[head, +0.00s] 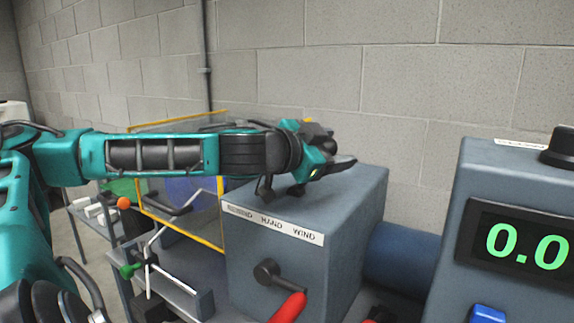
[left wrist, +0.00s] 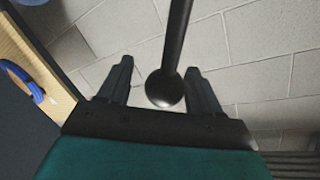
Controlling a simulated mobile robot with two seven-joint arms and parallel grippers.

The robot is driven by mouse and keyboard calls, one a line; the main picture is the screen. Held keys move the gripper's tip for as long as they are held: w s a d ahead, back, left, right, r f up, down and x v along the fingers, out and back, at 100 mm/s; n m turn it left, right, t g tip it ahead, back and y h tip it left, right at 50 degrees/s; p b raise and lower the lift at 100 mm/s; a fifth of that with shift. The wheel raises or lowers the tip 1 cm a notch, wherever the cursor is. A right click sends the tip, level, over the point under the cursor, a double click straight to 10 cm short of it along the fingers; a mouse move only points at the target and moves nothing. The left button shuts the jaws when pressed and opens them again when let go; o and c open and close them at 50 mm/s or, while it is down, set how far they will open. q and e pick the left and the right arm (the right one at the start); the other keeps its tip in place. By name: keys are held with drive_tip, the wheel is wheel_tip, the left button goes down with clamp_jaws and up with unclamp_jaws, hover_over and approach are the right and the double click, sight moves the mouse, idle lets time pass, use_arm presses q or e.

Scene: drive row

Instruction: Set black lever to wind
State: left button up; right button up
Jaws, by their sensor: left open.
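A black lever (left wrist: 165,88), a rod ending in a round knob, shows in the left wrist view. Its knob lies between the two fingers of my left gripper (left wrist: 160,68), with a gap on each side. The left gripper is open. In the head view this gripper (head: 318,166) is over the top of a grey box (head: 345,203). I cannot make out the black lever clearly there, as the hand and arm cover that area. A label strip (head: 273,223) on the box reads HAND and WIND; its first word is partly unreadable. My right gripper is not in view.
A red-handled lever (head: 288,307) is on the box front. A grey unit with a green display (head: 520,245) stands at right. A rack with orange and green knobs (head: 130,270) is at left, near a yellow-edged frame (head: 180,229). A block wall (head: 400,85) is behind.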

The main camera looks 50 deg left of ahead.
use_arm(q)
drive_tip(key=shift+s+a+f+b, duration=0.1)
drive_tip(key=shift+s+f+b, duration=0.15)
drive_tip(key=shift+s+b, duration=0.4)
drive_tip(key=shift+s+a+b, duration=0.1)
drive_tip(key=shift+s+b, duration=0.05)
drive_tip(key=shift+b, duration=0.45)
drive_tip(key=shift+s+r, duration=0.35)
drive_tip(key=s+r, duration=0.1)
drive_tip(key=s, duration=0.8)
drive_tip(key=shift+s+r+b, duration=0.15)
drive_tip(key=shift+s+b, duration=0.05)
drive_tip(key=shift+b, duration=0.15)
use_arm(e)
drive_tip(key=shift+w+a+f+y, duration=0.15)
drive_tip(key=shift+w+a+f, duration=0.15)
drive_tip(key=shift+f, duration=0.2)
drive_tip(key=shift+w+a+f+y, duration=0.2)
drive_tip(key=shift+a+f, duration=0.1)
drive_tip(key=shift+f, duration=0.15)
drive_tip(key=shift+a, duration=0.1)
use_arm(q)
drive_tip(key=shift+s, duration=0.1)
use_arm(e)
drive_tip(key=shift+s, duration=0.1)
